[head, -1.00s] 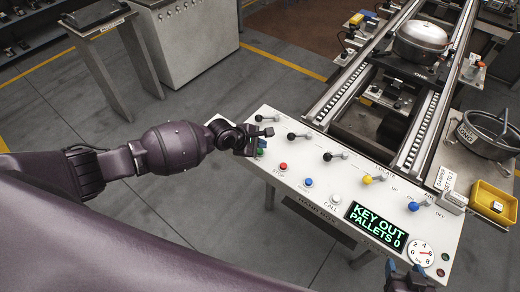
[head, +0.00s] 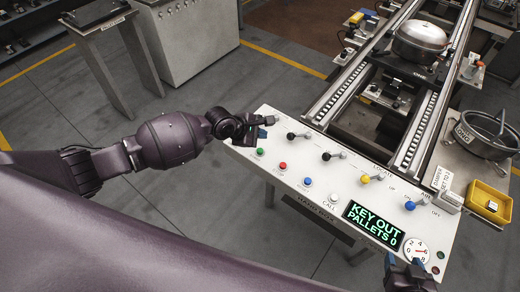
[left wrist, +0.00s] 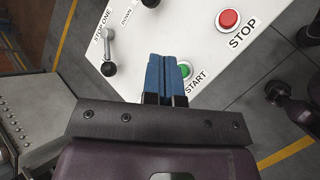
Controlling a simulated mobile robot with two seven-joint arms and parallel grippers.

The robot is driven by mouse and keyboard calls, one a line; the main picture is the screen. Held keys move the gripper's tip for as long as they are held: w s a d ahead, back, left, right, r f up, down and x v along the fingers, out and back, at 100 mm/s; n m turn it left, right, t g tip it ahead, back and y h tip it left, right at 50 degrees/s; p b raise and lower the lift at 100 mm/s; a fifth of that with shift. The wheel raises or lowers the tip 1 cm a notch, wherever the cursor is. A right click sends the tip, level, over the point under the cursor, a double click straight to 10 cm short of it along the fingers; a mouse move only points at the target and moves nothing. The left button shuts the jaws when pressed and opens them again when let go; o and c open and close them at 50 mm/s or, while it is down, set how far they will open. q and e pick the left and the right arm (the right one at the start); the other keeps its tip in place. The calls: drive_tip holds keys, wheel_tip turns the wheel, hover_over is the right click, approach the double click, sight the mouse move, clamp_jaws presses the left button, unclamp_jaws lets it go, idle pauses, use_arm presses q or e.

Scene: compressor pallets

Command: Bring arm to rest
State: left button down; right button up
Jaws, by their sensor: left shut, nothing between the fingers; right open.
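My left gripper (head: 266,127) is over the left end of the white control panel (head: 352,198). Its blue fingers are together with nothing between them, as the left wrist view also shows (left wrist: 167,76). The green START button (head: 259,152) is just in front of it in the head view and beside the fingertips in the left wrist view (left wrist: 185,69). My right gripper (head: 404,262) is at the bottom right, by the panel's near edge and below the dial, with its two fingertips apart. Most of the right arm is out of view.
The panel has a red STOP button (head: 283,166), several levers and a display (head: 373,226) reading "KEY OUT PALLETS 0". A conveyor with a silver domed compressor (head: 416,42) runs behind. A yellow tray (head: 487,201) is at right. Floor left of the panel is clear.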

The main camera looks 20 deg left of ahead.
drive_tip(key=shift+s+f, duration=0.1)
drive_tip(key=shift+s, duration=0.05)
drive_tip(key=shift+s+f, duration=0.15)
drive_tip(key=shift+s, duration=0.1)
drive_tip(key=shift+w, duration=0.1)
